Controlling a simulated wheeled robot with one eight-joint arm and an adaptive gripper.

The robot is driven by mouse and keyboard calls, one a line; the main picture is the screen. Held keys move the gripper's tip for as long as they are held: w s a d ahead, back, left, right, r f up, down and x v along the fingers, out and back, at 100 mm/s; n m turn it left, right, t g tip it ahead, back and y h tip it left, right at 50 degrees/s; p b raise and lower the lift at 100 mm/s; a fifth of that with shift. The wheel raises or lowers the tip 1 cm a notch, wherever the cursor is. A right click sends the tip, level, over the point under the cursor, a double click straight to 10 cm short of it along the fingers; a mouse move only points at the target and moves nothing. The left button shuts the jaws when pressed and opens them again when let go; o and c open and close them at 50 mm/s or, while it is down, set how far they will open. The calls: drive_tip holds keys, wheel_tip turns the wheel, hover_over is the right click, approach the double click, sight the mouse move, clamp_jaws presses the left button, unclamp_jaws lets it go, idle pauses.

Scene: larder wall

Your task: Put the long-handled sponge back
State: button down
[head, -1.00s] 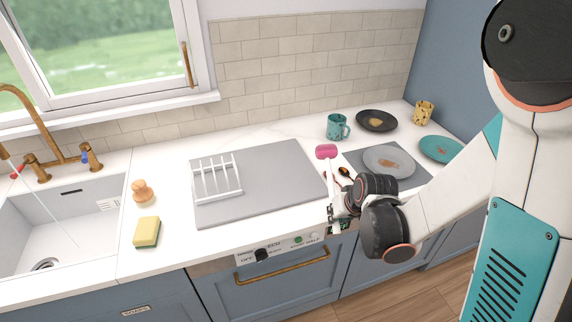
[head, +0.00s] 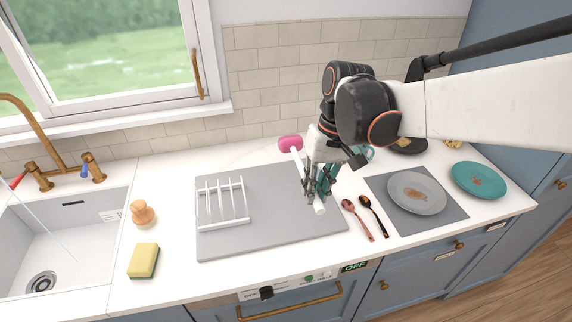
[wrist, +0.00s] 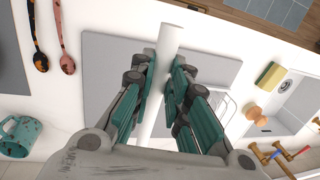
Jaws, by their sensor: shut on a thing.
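The long-handled sponge has a pink head (head: 290,143) and a white handle (head: 319,207). My gripper (head: 318,180) is shut on the handle and holds it above the right part of the grey board. In the wrist view the white handle (wrist: 171,38) runs between the two teal fingers of my gripper (wrist: 164,88). The sponge head is hidden in the wrist view. The handle is tilted, with the pink head towards the back wall and the handle's end towards the front.
A white rack (head: 222,203) stands on the grey board (head: 270,240). Two spoons (head: 367,219), a grey plate (head: 417,192) and a teal plate (head: 479,180) lie to the right. A yellow sponge (head: 143,260) and wooden brush (head: 143,213) lie beside the sink (head: 60,240). A teal mug (wrist: 20,136) stands near my gripper.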

wheel_tip(320, 180, down, 18)
drive_tip(key=b, duration=0.5)
drive_tip(key=shift+w+r, duration=0.15)
drive_tip(key=shift+r, duration=0.15)
drive_tip(key=c, duration=2)
unclamp_jaws()
drive_tip(key=o, duration=0.4)
drive_tip(key=shift+o, duration=0.2)
